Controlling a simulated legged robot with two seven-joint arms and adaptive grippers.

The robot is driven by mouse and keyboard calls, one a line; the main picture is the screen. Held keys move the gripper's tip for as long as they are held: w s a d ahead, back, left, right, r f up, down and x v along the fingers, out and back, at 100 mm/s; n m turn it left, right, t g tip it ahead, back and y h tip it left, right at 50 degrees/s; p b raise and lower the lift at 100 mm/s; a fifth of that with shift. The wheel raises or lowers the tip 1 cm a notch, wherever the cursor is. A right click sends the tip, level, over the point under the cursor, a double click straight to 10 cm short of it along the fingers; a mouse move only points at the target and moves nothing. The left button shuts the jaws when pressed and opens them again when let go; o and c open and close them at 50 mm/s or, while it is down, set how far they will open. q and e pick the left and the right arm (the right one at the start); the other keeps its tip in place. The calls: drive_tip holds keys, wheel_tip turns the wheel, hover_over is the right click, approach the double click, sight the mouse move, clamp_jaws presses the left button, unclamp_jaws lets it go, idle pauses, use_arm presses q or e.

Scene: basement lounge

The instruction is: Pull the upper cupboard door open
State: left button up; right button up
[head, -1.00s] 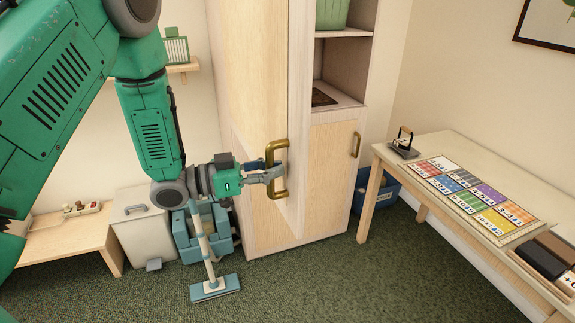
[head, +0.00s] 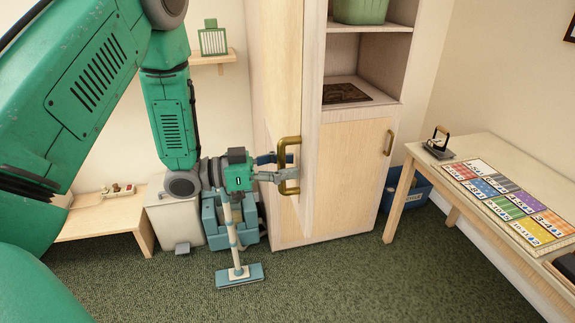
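The upper cupboard door (head: 272,75) is a tall pale wood panel that stands open, swung out to the left, with the shelves behind it in view. Its brass bow handle (head: 289,182) is near the door's free edge. My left gripper (head: 284,168) is at the handle, with its fingers closed around the upright bar. The far finger is partly hidden behind the handle. My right gripper is not in view.
The lower cupboard door (head: 350,185) is shut. A green basket (head: 360,10) and a dark mat (head: 345,92) sit on the shelves. A table (head: 510,155) stands at the right. A floor mop (head: 238,275), a bin (head: 172,222) and a low bench (head: 95,222) stand left.

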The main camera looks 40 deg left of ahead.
use_arm(q)
drive_tip(key=shift+a, duration=0.1)
drive_tip(key=shift+s+a+r, duration=0.1)
drive_tip(key=shift+a, duration=0.05)
drive_tip(key=shift+s+a, duration=0.2)
drive_tip(key=v, duration=1.1)
drive_tip(key=shift+a+f, duration=0.15)
drive_tip(key=shift+f, duration=0.1)
